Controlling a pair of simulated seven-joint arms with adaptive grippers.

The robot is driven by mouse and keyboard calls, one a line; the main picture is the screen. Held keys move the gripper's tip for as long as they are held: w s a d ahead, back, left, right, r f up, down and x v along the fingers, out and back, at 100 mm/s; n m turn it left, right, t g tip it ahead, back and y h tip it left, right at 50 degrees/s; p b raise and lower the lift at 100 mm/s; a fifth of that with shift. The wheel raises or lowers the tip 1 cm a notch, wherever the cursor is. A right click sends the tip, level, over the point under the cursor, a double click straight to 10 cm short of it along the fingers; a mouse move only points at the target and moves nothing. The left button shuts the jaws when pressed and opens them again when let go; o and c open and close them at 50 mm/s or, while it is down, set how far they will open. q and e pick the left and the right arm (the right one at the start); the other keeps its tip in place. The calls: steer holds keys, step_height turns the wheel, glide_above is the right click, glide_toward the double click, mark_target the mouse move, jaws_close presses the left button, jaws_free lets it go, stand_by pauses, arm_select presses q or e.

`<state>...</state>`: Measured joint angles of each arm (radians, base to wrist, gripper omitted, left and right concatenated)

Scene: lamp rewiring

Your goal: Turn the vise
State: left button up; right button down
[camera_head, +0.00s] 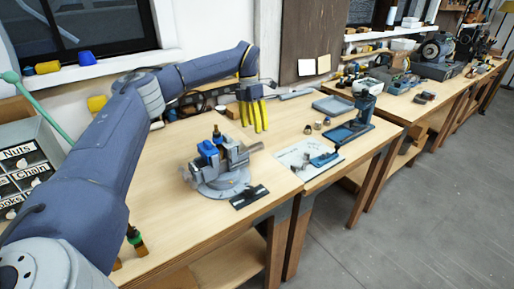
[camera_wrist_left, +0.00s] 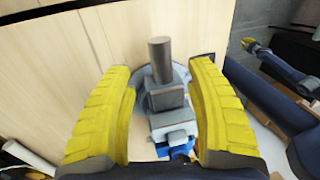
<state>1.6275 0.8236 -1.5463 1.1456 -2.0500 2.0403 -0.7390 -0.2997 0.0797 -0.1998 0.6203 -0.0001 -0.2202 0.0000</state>
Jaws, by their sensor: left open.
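The vise (camera_head: 222,172) is grey with a round base and blue parts, and stands on the wooden workbench (camera_head: 165,217). My left gripper (camera_head: 256,130) has yellow fingers pointing down, above the bench behind and to the right of the vise. In the left wrist view, the open fingers of my left gripper (camera_wrist_left: 165,105) frame the vise (camera_wrist_left: 168,97) with a wide gap. Its upright-looking grey cylinder shows between them, and nothing is seen gripped. Whether any finger touches the vise is not clear.
A dark flat piece (camera_head: 249,196) lies in front of the vise. To the right are a white sheet (camera_head: 297,158), a blue stand tool (camera_head: 355,120) and a grey tray (camera_head: 333,105). Labelled drawers (camera_head: 22,165) stand at the left. The bench's front middle is mostly bare.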

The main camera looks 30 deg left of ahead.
mark_target(257, 143)
arm_select(q)
steer(key=f, duration=0.3)
steer(key=d+f, duration=0.1)
steer(key=f, duration=0.4)
steer(key=shift+s+d+f, duration=0.3)
steer(key=shift+f, duration=0.05)
steer(key=shift+o, duration=0.2)
jaws_close()
